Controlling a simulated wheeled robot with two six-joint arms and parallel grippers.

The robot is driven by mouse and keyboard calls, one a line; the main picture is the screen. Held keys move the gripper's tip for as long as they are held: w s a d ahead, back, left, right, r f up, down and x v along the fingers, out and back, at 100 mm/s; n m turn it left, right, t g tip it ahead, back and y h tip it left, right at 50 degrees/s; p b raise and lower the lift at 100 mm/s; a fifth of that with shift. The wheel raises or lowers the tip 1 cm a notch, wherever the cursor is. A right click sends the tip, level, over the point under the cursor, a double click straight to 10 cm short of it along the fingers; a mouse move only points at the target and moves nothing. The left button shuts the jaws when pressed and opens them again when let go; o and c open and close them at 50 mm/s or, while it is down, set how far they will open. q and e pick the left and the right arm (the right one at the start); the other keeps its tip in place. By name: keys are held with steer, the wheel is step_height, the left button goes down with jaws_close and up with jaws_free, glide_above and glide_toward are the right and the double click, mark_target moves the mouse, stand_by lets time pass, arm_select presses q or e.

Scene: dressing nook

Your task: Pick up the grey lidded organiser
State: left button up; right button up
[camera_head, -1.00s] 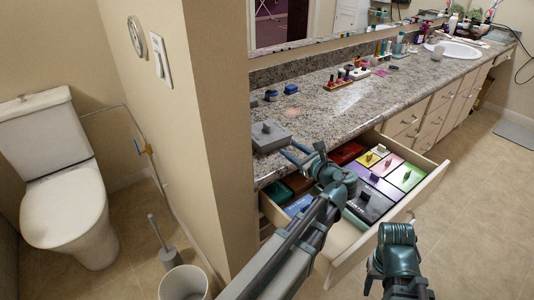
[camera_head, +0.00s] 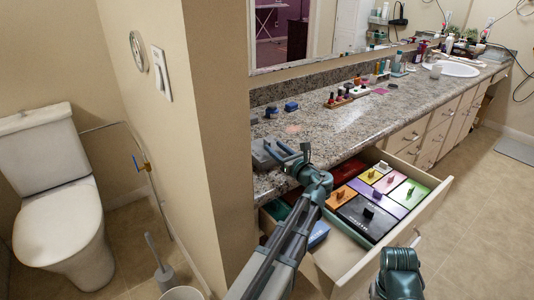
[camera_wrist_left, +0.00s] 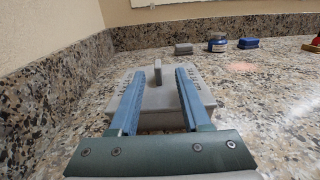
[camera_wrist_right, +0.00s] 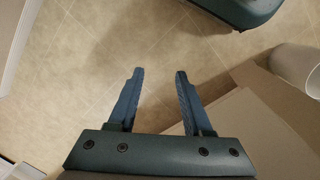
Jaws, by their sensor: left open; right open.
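The grey lidded organiser (camera_head: 262,157) sits on the granite counter, close to the wall corner. In the left wrist view the organiser (camera_wrist_left: 157,98) has a flat lid with a small upright grey handle. My left gripper (camera_head: 287,151) is open at the organiser. Its fingers (camera_wrist_left: 160,73) reach over the lid, one on each side of the handle, with gaps to it; whether they touch the lid I cannot tell. My right gripper (camera_wrist_right: 159,72) is open and empty above the tiled floor. Its fingers are hidden in the head view.
An open drawer (camera_head: 433,204) under the counter holds several coloured lidded boxes; my left arm passes over it. A wall corner (camera_head: 222,150) rises just left.

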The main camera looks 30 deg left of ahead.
mark_target(270, 145)
arm_select(q)
steer(key=shift+w+a, duration=0.1)
steer(key=shift+a, duration=0.1)
steer(key=x, duration=0.5)
steer(key=shift+a+f, duration=0.1)
steer(key=shift+c, duration=0.3)
jaws_close()
stand_by(1.0)
